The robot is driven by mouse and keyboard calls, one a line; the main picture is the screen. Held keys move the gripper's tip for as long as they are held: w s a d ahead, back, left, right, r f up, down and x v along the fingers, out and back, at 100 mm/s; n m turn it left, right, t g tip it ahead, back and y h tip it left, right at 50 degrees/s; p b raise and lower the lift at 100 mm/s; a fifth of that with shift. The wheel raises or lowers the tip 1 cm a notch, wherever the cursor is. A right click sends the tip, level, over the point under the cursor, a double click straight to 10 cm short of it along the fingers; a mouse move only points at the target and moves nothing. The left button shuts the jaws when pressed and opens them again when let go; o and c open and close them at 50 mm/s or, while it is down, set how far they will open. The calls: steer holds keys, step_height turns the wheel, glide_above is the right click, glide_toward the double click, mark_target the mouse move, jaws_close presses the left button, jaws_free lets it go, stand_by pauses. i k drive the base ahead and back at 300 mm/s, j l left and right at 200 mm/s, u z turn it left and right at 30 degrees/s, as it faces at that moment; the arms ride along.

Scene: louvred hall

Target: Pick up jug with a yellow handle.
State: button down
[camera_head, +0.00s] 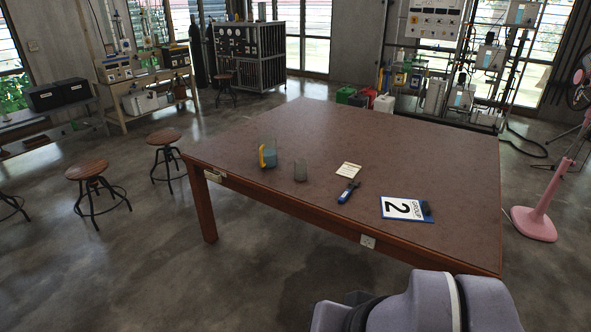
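The jug with a yellow handle (270,154) stands upright on the brown table (400,145), near its left front edge. It is clear, with bluish contents in its lower part, and the yellow handle (262,157) is on its left side. My arm shows as a grey-lilac part at the bottom right, below the table's front edge. My gripper is not in view.
A clear beaker (300,171) stands just right of the jug. A small card (349,169), a blue tool (348,192) and a "GROUP 2" sign (405,208) lie further right. Stools (87,170) stand left of the table. A pink fan stand (535,222) is at right.

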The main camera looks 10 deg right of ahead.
mark_target(266, 154)
steer(key=i+j, duration=0.1)
steer(key=i, duration=0.4)
steer(key=i+j+z, duration=0.1)
steer(key=i, duration=0.4)
steer(key=i+j, duration=0.15)
steer(key=i, duration=0.35)
steer(key=i+j+z, duration=0.1)
steer(key=i, duration=0.4)
steer(key=i+j, duration=0.25)
steer(key=i, duration=0.25)
steer(key=i+j, duration=0.2)
steer(key=i, duration=0.3)
steer(key=z, duration=0.05)
